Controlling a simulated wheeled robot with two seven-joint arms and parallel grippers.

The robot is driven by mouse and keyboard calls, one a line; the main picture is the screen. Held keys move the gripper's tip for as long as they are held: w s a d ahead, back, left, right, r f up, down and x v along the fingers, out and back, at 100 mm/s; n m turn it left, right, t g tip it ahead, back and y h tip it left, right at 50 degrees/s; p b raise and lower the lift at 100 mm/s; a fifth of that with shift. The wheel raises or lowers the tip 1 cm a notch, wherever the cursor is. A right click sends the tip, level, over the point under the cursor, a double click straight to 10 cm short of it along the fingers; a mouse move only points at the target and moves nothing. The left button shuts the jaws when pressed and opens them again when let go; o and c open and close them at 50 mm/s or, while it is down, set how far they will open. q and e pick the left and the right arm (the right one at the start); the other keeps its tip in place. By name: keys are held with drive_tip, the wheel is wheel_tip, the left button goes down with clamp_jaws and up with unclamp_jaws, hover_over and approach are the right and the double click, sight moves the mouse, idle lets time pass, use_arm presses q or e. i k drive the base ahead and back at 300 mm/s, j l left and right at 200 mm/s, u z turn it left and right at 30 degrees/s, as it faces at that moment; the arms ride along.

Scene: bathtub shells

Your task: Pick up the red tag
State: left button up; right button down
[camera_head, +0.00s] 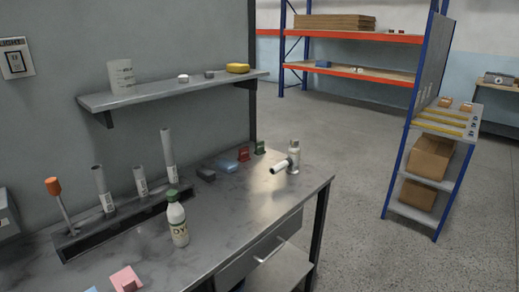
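A small red upright piece (243,154), which looks like the red tag, stands near the back edge of the grey workbench (225,225). A similar dark green piece (260,148) stands just to its right. A flat blue piece (226,165) lies to its left. The red piece is small in the picture, and I cannot read any marking on it. Neither of my grippers shows in the head view.
A pale pipe-like fitting (292,158) stands right of the green piece. A white bottle with a green cap (177,219) stands mid-bench, beside a dark rack (120,225) with several tubes. A wall shelf (150,94) overhangs the back. Floor right of the bench is clear.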

sight(244, 152)
drive_tip(key=i+l+z, duration=0.9)
drive_tip(key=i+z, duration=0.2)
drive_tip(key=i, duration=0.2)
drive_tip(key=i+z, duration=0.35)
drive_tip(key=i, duration=0.15)
drive_tip(key=i+u, duration=0.15)
drive_tip(key=i, duration=0.5)
drive_tip(key=i+l+u, duration=0.1)
drive_tip(key=i, duration=0.5)
drive_tip(key=i+l+u, duration=0.15)
drive_tip(key=i, duration=0.5)
drive_tip(key=i+u, duration=0.25)
drive_tip(key=u, duration=0.25)
drive_tip(key=i+u, duration=0.3)
drive_tip(key=u, duration=0.15)
drive_tip(key=i+u, duration=0.25)
drive_tip(key=u, duration=0.25)
drive_tip(key=i+l+u, duration=0.2)
drive_tip(key=u, duration=0.25)
